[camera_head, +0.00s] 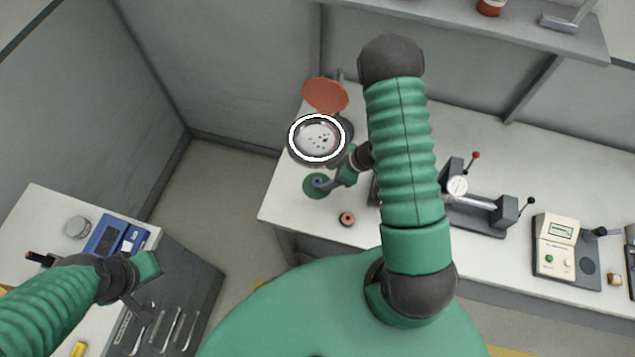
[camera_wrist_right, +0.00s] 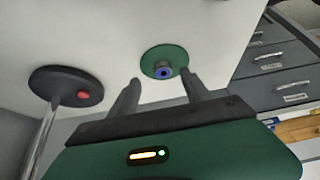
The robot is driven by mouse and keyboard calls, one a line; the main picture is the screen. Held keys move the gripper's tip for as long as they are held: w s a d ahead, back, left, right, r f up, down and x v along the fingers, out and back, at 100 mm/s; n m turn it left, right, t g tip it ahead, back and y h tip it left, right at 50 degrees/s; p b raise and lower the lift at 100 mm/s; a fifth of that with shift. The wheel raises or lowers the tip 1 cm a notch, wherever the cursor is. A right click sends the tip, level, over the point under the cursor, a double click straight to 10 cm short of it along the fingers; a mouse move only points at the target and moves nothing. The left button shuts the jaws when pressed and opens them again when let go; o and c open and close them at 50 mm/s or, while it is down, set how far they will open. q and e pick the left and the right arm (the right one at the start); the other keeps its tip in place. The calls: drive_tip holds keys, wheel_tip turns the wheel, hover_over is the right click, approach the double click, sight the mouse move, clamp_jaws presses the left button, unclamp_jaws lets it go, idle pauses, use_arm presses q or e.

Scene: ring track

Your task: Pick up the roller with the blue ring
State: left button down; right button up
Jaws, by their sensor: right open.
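The roller with the blue ring (camera_wrist_right: 163,72) stands at the middle of a flat green disc (camera_wrist_right: 150,56) on the white bench in the right wrist view. In the head view the roller (camera_head: 318,180) shows small on the green disc (camera_head: 313,192), partly covered by my gripper. My right gripper (camera_wrist_right: 161,80) is open. Its two dark fingers point toward the disc, one on each side of the roller in the picture; no contact is visible. In the head view my right gripper (camera_head: 327,184) is over the disc. My left gripper (camera_head: 143,287) hangs near the left cabinet; its jaws are unclear.
A ring-lit magnifier (camera_head: 318,138) and an orange disc (camera_head: 326,94) stand just behind. A round black base (camera_wrist_right: 66,86) with a post is left in the wrist view. An orange-ringed roller (camera_head: 347,218) lies near the bench's front edge. A clamp device (camera_head: 480,205) is to the right.

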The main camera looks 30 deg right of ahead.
sight(319, 182)
drive_tip(key=x, duration=0.5)
drive_tip(key=shift+a, duration=0.3)
clamp_jaws()
